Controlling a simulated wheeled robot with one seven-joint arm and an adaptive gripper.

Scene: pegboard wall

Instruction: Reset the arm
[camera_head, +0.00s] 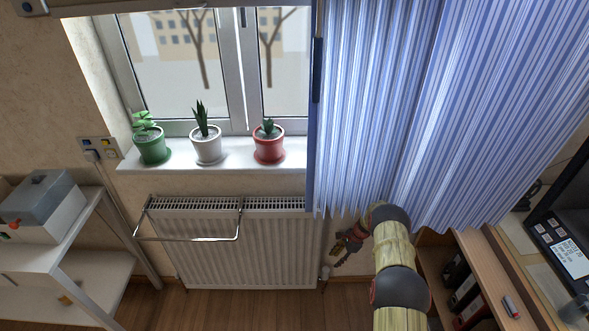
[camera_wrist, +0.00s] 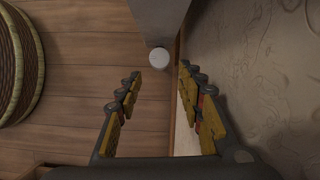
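My arm (camera_head: 393,245) reaches up from the bottom right and bends down to my gripper (camera_head: 345,248), in front of the wall below the blue striped curtain. In the wrist view my gripper (camera_wrist: 160,80) is open, its two yellow-padded fingers apart with nothing between them. Past the fingertips is a white round knob (camera_wrist: 159,58) at the end of a grey surface, apart from the fingers. The right finger is close to the wall (camera_wrist: 270,80) in that view.
The radiator (camera_head: 245,250) with a towel rail is left of my gripper. The curtain (camera_head: 380,110) hangs just above it. A wooden shelf unit (camera_head: 490,270) with folders stands right of my arm. Several potted plants are on the windowsill (camera_head: 230,160). A white rack (camera_head: 90,260) stands left.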

